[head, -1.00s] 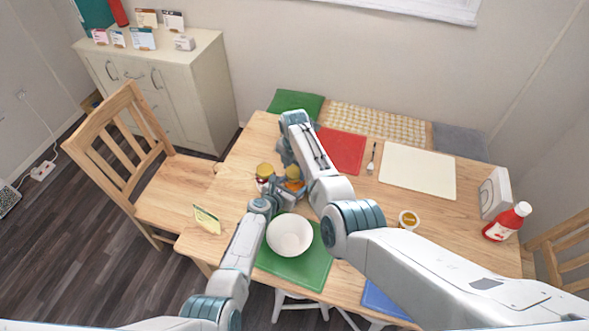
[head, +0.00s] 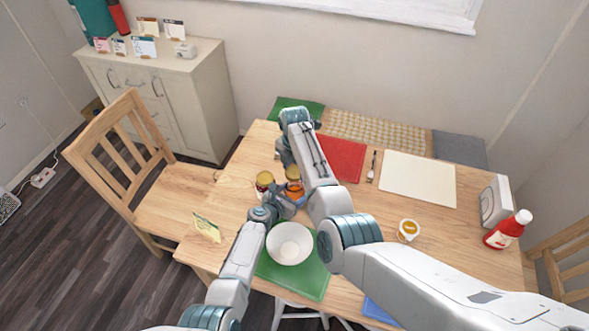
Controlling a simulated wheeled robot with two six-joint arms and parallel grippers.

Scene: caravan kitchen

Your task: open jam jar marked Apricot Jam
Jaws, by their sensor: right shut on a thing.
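Two small jars with yellow lids stand close together on the table. The right one (head: 294,188) has orange contents; the left one (head: 264,182) stands just beside it. Their labels are too small to read, so I cannot tell which is marked Apricot Jam. My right gripper (head: 288,167) reaches down from above to the orange jar's yellow lid and is shut on it, partly hidden by my own arm. My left gripper (head: 295,200) is low at the front of the orange jar's body. Its fingertips are partly hidden, so I cannot tell whether it grips the jar.
A white bowl (head: 290,243) on a green mat (head: 310,282) stands close in front of my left gripper. A folded card (head: 207,228) is at the left edge.

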